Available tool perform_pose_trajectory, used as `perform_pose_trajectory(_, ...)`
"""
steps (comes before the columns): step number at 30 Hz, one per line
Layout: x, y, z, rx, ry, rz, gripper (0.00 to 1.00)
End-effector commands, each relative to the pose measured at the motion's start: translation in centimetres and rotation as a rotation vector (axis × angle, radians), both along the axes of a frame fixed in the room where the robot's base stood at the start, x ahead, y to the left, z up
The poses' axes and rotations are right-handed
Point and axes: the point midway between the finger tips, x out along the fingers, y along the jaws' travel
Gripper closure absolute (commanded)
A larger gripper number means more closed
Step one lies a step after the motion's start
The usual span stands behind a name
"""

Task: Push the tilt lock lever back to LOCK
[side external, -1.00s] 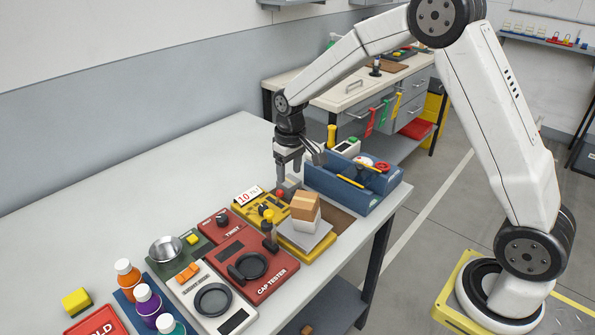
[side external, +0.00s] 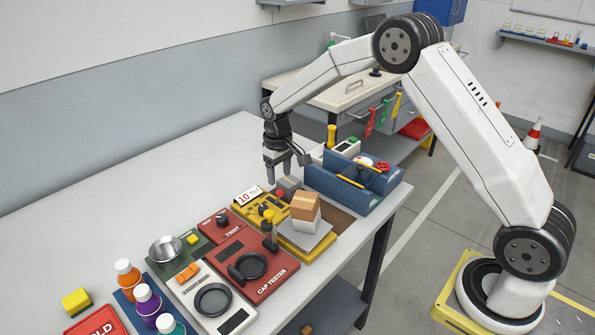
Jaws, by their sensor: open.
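The yellow tilt unit (side external: 252,207) stands on the table behind the red cap tester (side external: 262,258), with a "10" sign (side external: 249,196) at its back. It carries small black and red knobs; which one is the tilt lock lever, and its position, I cannot tell at this size. A grey platform (side external: 308,243) at its right holds a tan box on a white block (side external: 305,212). My gripper (side external: 284,172) points down, open and empty, just above a grey block (side external: 289,183) behind the unit. It appears apart from everything.
A blue tray (side external: 350,195) with several items stands close to the right of my gripper. The table's back left is clear.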

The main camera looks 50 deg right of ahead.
Motion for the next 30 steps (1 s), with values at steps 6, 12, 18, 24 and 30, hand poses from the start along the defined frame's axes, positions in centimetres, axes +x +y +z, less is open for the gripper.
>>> perform_pose_trajectory(6,-0.1,0.0,-2.9,0.000,0.003,0.000,0.36)
perform_pose_trajectory(12,0.0,0.0,-4.8,0.000,0.001,0.000,0.36)
perform_pose_trajectory(18,0.0,0.0,-5.5,0.000,0.000,0.000,0.36)
perform_pose_trajectory(24,0.0,0.0,-5.5,0.000,0.000,0.000,0.36)
perform_pose_trajectory(30,0.0,0.0,-5.5,0.000,0.000,0.000,0.90)
